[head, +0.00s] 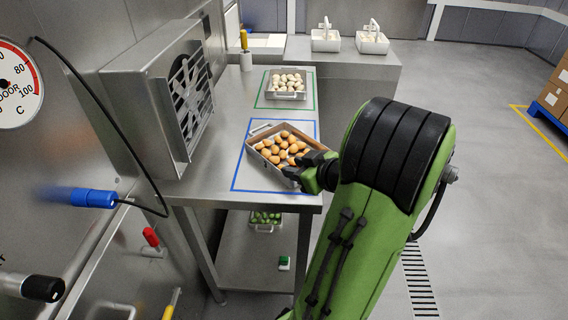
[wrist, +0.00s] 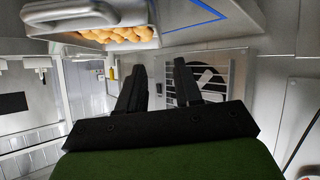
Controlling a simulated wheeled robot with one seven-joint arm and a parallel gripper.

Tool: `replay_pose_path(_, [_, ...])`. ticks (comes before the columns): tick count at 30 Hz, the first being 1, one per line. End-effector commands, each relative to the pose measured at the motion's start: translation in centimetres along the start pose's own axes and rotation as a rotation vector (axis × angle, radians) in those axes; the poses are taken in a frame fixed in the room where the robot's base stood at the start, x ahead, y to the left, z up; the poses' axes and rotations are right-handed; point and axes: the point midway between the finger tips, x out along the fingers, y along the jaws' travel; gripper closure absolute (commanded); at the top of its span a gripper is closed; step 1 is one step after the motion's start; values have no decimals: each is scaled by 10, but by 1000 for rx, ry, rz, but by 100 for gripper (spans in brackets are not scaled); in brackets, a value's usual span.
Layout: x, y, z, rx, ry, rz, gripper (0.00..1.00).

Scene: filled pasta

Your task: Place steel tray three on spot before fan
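A steel tray (head: 262,131) of brown filled pasta sits slightly turned inside a blue taped outline (head: 234,188) on the steel table, in front of the fan (head: 188,95). In the wrist view the tray's handle (wrist: 66,8) and pasta show at the top, clear of the fingers. No number is legible on any tray. My gripper (wrist: 157,80) is open, with nothing between its fingers. In the head view my gripper (head: 306,174) is at the tray's near right corner and hides part of it; contact cannot be told. The fan also shows behind the fingers in the wrist view (wrist: 238,75).
A second tray (head: 286,96) of pale pasta stands in a green outline (head: 260,101) further back. A tray (head: 265,228) with green pieces is on the lower shelf. Two white baskets (head: 325,45) stand behind. The floor to the right is clear up to the boxes (head: 556,92).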

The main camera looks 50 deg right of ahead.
Motion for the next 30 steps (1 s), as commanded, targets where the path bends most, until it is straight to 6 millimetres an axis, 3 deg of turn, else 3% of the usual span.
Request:
replay_pose_path(5, [-5, -2, -1, -4, -1, -6, 66])
replay_pose_path(8, [2, -28, -12, -22, -37, -69, 66])
replay_pose_path(11, [7, -88, -29, -58, -137, -192, 66])
replay_pose_path(14, [-4, -152, -37, -91, -276, -283, 66])
replay_pose_path(18, [-48, -224, -37, -117, -452, -302, 66])
replay_pose_path(20, [-74, -243, -33, -107, -503, -275, 66])
replay_pose_path(24, [-124, -261, -21, -35, -554, -200, 66])
replay_pose_path(27, [-141, -262, -14, 15, -565, -169, 66])
replay_pose_path(30, [-146, -261, -12, 36, -570, -157, 66])
